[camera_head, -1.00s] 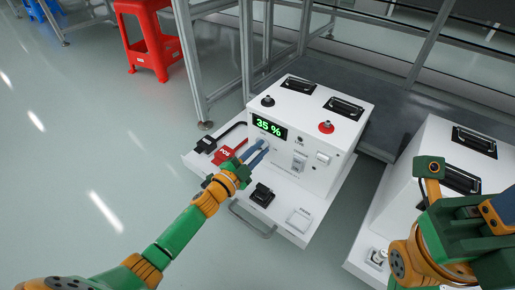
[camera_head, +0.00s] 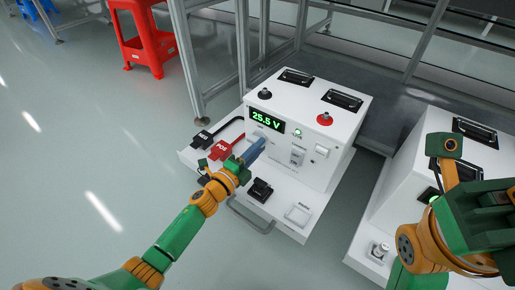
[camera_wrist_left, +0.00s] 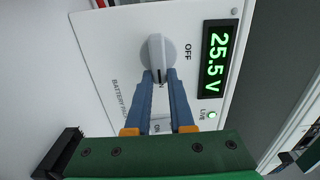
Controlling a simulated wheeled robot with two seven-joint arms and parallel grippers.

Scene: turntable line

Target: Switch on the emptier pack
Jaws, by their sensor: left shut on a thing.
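The white battery pack (camera_head: 313,110) in the middle of the head view has a screen reading 25.5 V (camera_head: 266,121) and a lit green LIVE light (camera_head: 297,133). The wrist view shows the same screen (camera_wrist_left: 216,58). My left gripper (camera_head: 256,150) is at the pack's front face. In the wrist view its blue fingers (camera_wrist_left: 161,80) are shut on the grey rotary knob (camera_wrist_left: 157,46). The knob's dark mark points towards the partly hidden ON label, away from OFF. A second white pack (camera_head: 412,172) stands at the right, its front partly hidden by my right arm. My right gripper (camera_head: 475,225) shows no fingertips.
A red plug (camera_head: 221,150) and a black plug (camera_head: 202,139) lie on the tray (camera_head: 276,222) left of my gripper. A black connector (camera_head: 260,190) sits in front of the pack. Metal frame posts (camera_head: 243,60) and a red stool (camera_head: 146,45) stand behind.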

